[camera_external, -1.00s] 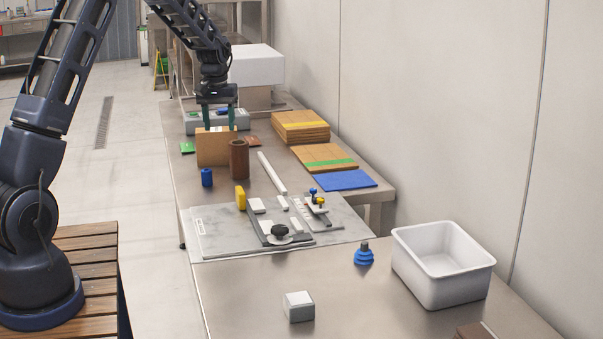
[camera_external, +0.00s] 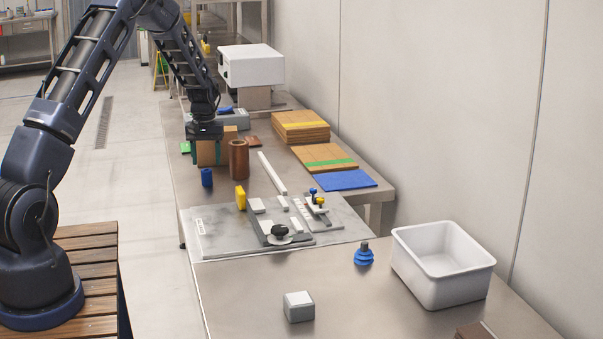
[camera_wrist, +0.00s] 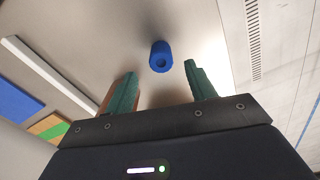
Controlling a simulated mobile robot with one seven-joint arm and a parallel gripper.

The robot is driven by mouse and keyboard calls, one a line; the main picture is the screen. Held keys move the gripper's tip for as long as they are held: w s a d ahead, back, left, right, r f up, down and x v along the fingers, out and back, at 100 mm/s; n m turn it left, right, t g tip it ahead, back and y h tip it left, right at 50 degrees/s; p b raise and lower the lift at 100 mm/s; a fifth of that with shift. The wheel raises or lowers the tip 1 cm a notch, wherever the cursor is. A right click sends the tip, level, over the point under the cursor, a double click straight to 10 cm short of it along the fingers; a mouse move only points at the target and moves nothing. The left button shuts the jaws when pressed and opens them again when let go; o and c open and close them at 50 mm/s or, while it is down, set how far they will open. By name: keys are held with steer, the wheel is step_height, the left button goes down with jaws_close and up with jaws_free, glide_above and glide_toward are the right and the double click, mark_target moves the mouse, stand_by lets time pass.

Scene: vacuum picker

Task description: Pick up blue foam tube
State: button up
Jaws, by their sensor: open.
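The blue foam tube (camera_external: 207,177) stands upright as a short cylinder on the steel table near its left edge. In the wrist view the tube (camera_wrist: 161,50) shows its open end, ahead of and between the fingertips, apart from both. My gripper (camera_external: 205,157) is low over the table, just behind the tube and by the cardboard box. Its two green fingers are spread and empty in the wrist view (camera_wrist: 161,72).
A brown tube (camera_external: 239,160) stands close right of the blue tube, with a cardboard box (camera_external: 212,150) behind. A white bar (camera_external: 272,174) and a grey fixture plate (camera_external: 222,232) lie nearby. The table's left edge is close to the blue tube.

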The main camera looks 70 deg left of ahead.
mark_target(206, 170)
steer(key=shift+s+f, duration=0.1)
steer(key=shift+f, duration=2.5)
steer(key=c, duration=1)
steer(key=shift+r, duration=0.15)
